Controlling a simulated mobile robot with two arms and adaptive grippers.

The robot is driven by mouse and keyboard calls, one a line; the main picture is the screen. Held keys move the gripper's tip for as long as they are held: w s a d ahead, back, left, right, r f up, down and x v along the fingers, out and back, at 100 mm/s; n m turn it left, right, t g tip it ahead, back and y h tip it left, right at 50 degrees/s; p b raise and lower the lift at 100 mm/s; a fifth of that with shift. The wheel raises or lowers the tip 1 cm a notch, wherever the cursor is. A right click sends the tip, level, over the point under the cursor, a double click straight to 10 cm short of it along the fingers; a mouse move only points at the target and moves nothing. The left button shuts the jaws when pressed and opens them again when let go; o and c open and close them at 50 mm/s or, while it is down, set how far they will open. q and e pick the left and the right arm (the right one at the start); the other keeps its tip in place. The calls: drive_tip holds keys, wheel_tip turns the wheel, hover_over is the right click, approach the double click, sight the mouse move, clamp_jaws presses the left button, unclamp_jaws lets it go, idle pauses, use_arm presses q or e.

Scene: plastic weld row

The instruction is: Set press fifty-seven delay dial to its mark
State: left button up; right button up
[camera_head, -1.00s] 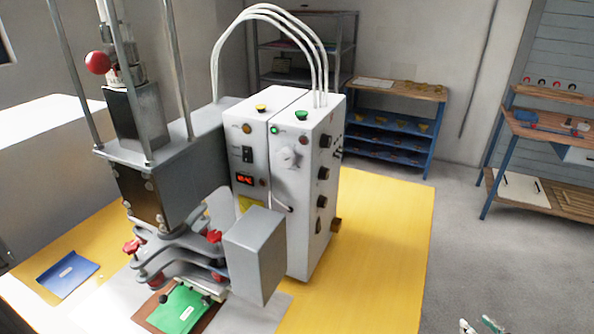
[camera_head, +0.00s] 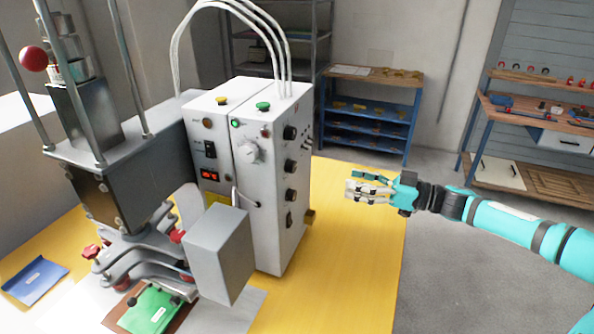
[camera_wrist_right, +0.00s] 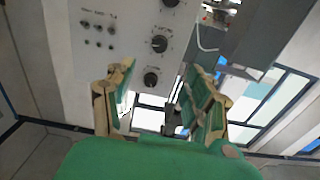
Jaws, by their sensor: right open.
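The press control box (camera_head: 272,190) is white and stands on the yellow table. Its front carries a large pale dial (camera_head: 249,152), and its right side carries a column of black knobs (camera_head: 291,166). I cannot read which one is the delay dial. My right gripper (camera_head: 352,189) is open and empty, to the right of the box and apart from it, fingers pointing at its side. In the right wrist view, a black knob with marks around it (camera_wrist_right: 159,44) and a lower knob (camera_wrist_right: 151,79) show beyond and between the open fingers (camera_wrist_right: 160,90). My left gripper is out of view.
The press (camera_head: 130,190) with its grey block (camera_head: 222,255) stands left of the box. White hoses (camera_head: 283,50) arch above it. The yellow table (camera_head: 345,270) is bare to the right. A blue shelf (camera_head: 365,115) and a workbench (camera_head: 540,120) stand behind.

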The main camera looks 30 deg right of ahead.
sight(295, 168)
drive_tip(key=p+x, duration=0.4)
drive_tip(key=x, duration=0.9)
drive_tip(key=shift+w+r, duration=0.15)
drive_tip(key=shift+w, duration=0.05)
drive_tip(key=shift+w+a+p, duration=0.3)
drive_tip(key=shift+w+a, duration=0.2)
drive_tip(key=shift+c, duration=0.2)
clamp_jaws()
